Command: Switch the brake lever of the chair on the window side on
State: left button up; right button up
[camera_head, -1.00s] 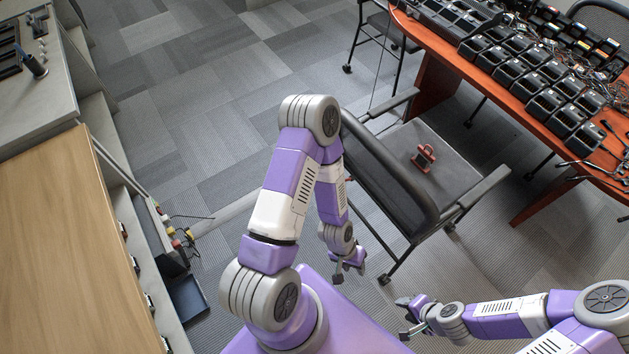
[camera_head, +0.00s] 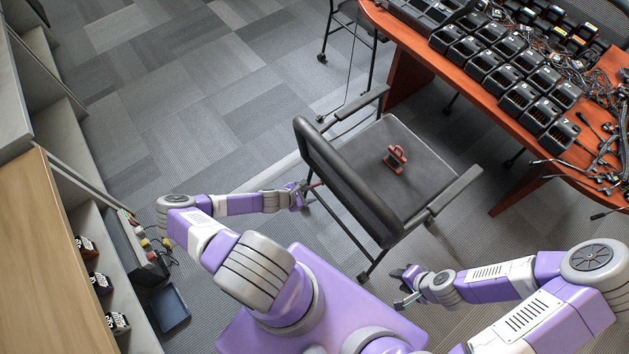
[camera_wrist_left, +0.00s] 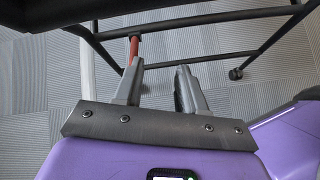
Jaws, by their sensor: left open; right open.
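A black chair (camera_head: 440,178) stands in front of me, its backrest toward me. A short red lever (camera_head: 316,184) sticks out at the left side of its frame, below the backrest. In the left wrist view the red lever (camera_wrist_left: 134,47) shows just beyond the tip of the left-hand finger; I cannot tell if they touch. My left gripper (camera_head: 303,193) is open beside the lever, and its fingers also show in the left wrist view (camera_wrist_left: 159,76). My right gripper (camera_head: 402,286) is open and empty, low near the chair's near side. No window shows.
A red clamp-like object (camera_head: 395,158) lies on the chair seat. A reddish table (camera_head: 470,95) with several black chargers and cables stands at the right. A second chair (camera_head: 352,20) is at the back. A wooden-topped cabinet (camera_head: 60,270) is at the left. Carpet is clear at upper left.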

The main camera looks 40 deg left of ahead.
aim_at(314, 186)
pick_arm(q)
jog(key=w+a+f, duration=0.1)
jog(key=f, duration=0.1)
jog(key=w+a+f+n+b, duration=0.1)
jog(key=w+f, duration=0.1)
jog(key=w+f+n+y+b, duration=0.1)
jog(key=f, duration=0.1)
jog(key=shift+w+a, duration=0.4)
pick_arm(e)
jog(key=shift+w+f, duration=0.2)
jog(key=shift+f, duration=0.45)
jog(key=shift+w+f, duration=0.2)
jog(key=shift+f, duration=0.4)
pick_arm(q)
jog(key=shift+c, duration=0.3)
grip_shut()
